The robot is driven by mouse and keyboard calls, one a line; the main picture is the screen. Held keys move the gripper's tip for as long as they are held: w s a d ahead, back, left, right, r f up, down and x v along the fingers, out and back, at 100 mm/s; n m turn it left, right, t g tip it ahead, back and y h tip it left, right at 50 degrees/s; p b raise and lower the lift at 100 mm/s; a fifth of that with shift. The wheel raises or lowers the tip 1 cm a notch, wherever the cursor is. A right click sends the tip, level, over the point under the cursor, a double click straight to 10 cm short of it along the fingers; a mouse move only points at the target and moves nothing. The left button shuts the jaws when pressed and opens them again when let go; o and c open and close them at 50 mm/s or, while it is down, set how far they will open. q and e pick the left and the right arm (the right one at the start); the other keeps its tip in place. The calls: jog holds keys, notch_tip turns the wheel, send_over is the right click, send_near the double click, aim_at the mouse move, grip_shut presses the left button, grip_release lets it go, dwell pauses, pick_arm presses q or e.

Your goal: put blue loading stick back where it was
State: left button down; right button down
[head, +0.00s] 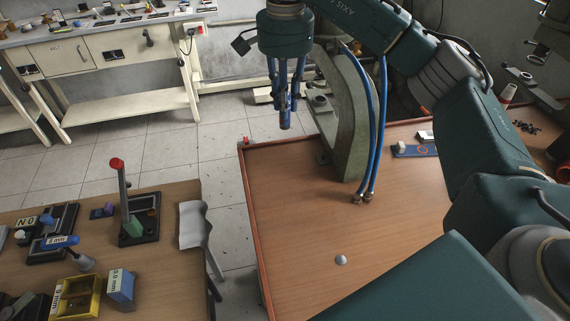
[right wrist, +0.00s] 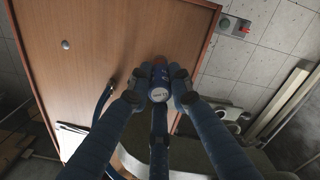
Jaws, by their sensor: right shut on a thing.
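My right gripper (head: 286,112) hangs fingers-down at the far left corner of the red-edged wooden table in the head view. In the right wrist view the fingers (right wrist: 158,88) close around the stick (right wrist: 158,93), which shows a blue body with a pale round end. Most of the stick is hidden by the fingers. The stick appears held in the air, clear of the tabletop. My left gripper is not in view.
A grey curved press frame (head: 350,115) stands right beside the gripper, with blue hoses (head: 380,120) hanging along it. The wooden table (head: 300,220) is mostly bare, with a small silver knob (head: 341,260). A left table holds a red-knobbed lever stand (head: 122,190) and a yellow box (head: 75,298).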

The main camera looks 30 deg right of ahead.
notch_tip(320, 180, down, 16)
jog(key=shift+s+d+f+p, duration=0.1)
jog(key=shift+f+p, duration=0.1)
jog(key=shift+p, duration=0.4)
jog(key=shift+f, duration=0.35)
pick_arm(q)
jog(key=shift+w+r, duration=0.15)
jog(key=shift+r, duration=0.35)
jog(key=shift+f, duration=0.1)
pick_arm(e)
jog(key=shift+f, duration=0.2)
jog(key=c, duration=1.6)
grip_release()
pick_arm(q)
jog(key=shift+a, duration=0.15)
pick_arm(e)
jog(key=shift+r, duration=0.15)
